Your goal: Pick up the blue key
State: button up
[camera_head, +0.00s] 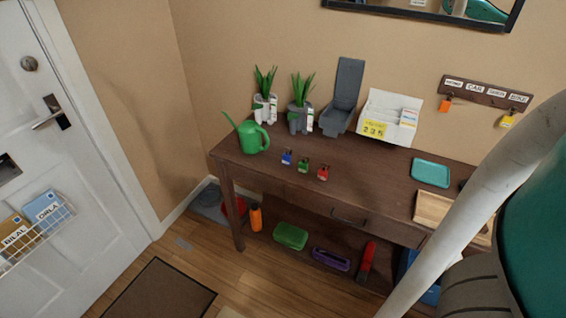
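The blue key (287,157) is a small blue item with a dark part. It stands near the left end of the dark wooden table (390,190), to the right of the green watering can (254,138). A similar green item (304,165) and a red item (323,173) stand in a row to its right. Nothing covers the blue key. My arm shows large at the right edge, in front of the table's right part. My gripper is not in view.
A teal tray (431,173) and wooden tray (434,209) lie at right. Several items sit on the lower shelf. The table's front middle is clear.

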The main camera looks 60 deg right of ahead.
aim_at(287, 158)
jog(key=i+j+z, duration=0.6)
jog(key=i+j, duration=0.15)
